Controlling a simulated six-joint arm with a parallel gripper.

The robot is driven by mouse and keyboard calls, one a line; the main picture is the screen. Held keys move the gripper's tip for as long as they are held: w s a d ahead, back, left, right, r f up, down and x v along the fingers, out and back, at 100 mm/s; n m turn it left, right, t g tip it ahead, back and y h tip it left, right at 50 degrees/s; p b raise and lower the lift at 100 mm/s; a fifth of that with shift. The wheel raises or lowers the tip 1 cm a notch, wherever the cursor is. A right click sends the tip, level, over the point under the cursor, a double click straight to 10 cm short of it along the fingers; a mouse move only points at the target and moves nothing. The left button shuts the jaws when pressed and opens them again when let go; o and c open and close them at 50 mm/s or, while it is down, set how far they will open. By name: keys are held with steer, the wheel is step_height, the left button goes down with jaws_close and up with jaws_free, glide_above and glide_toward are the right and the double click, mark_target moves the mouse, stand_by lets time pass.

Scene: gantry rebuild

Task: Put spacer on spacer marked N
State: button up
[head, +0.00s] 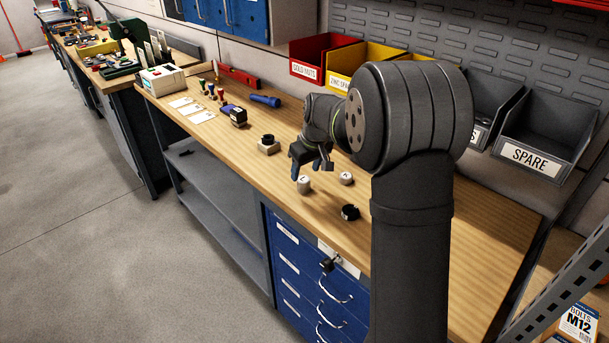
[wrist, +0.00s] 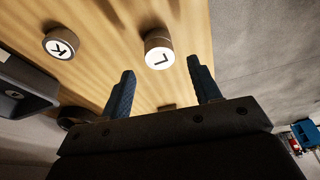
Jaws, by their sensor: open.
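A pale cylindrical spacer marked L (wrist: 158,50) lies ahead of the gap between my fingertips in the wrist view. I see no letter N in either view.
A black round part (head: 350,212) lies near the bench's front edge. Bins, including a grey SPARE bin (head: 535,140), line the back. The bench's right end is clear.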

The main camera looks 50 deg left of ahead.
mark_target(304, 179)
steer(key=v, duration=0.8)
steer(key=shift+r, duration=0.4)
steer(key=shift+d, duration=0.1)
steer(key=x, duration=1.2)
steer(key=shift+f, duration=0.35)
step_height(304, 179, up, 3)
steer(key=shift+f, duration=0.1)
steer(key=shift+r, duration=0.65)
